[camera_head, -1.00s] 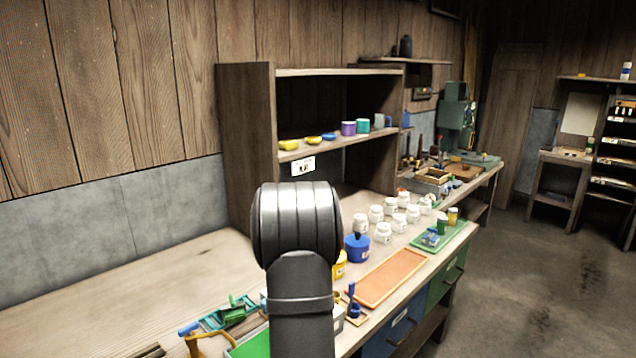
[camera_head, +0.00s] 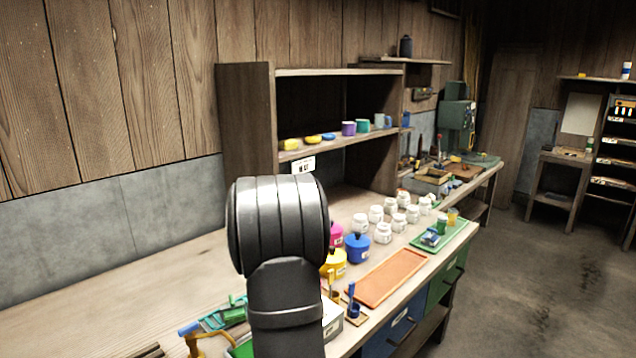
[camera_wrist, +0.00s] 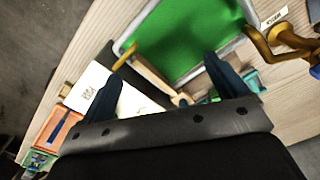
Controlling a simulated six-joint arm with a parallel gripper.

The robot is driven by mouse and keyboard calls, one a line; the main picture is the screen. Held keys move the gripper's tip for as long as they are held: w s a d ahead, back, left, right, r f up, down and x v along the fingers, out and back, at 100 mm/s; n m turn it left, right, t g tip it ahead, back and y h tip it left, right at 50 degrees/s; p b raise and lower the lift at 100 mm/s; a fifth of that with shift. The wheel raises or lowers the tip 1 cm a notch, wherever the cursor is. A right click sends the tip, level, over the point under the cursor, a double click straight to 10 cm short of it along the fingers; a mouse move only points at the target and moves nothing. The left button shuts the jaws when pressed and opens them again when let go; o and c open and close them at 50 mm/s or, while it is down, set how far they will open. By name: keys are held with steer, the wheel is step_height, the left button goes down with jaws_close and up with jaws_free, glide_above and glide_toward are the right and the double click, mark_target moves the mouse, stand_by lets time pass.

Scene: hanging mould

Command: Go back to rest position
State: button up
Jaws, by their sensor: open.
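My arm (camera_head: 280,230) rises at the front centre of the head view, and its dark link covers part of the bench behind it. My gripper (camera_wrist: 165,80) shows in the wrist view with its two dark fingers spread wide apart and nothing held between them. Beyond the fingers lie a green tray (camera_wrist: 185,40) with a grey rim and a white box (camera_wrist: 118,95) with a label. The fingers are not visible in the head view.
An orange tray (camera_head: 385,277), a blue pot (camera_head: 357,246), a yellow pot (camera_head: 335,264) and several white jars (camera_head: 383,232) crowd the bench right of my arm. A shelf unit (camera_head: 245,125) stands behind. The bench top (camera_head: 130,290) at left is largely clear.

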steer(key=shift+s+a+f, duration=0.15)
steer(key=shift+s+a, duration=0.15)
steer(key=shift+a, duration=0.2)
steer(key=shift+s+a+f, duration=0.1)
steer(key=shift+s+a, duration=0.15)
steer(key=shift+a, duration=0.2)
steer(key=shift+d, duration=0.1)
steer(key=w+d+r, duration=0.1)
steer(key=d, duration=0.3)
steer(key=w+d+r, duration=0.1)
steer(key=w+d, duration=0.1)
steer(key=d, duration=0.2)
steer(key=w+d+r, duration=0.1)
steer(key=w+d, duration=0.1)
steer(key=d, duration=0.1)
steer(key=shift+w+d, duration=0.1)
steer(key=shift+d, duration=0.3)
steer(key=shift+n, duration=0.3)
steer(key=w+a, duration=0.1)
steer(key=w+a+r, duration=0.1)
steer(key=a, duration=0.1)
steer(key=w+a, duration=0.1)
steer(key=w, duration=0.1)
steer(key=shift+a+r, duration=0.35)
steer(key=shift+a, duration=0.05)
steer(key=shift+w+a, duration=0.25)
steer(key=shift+a, duration=0.3)
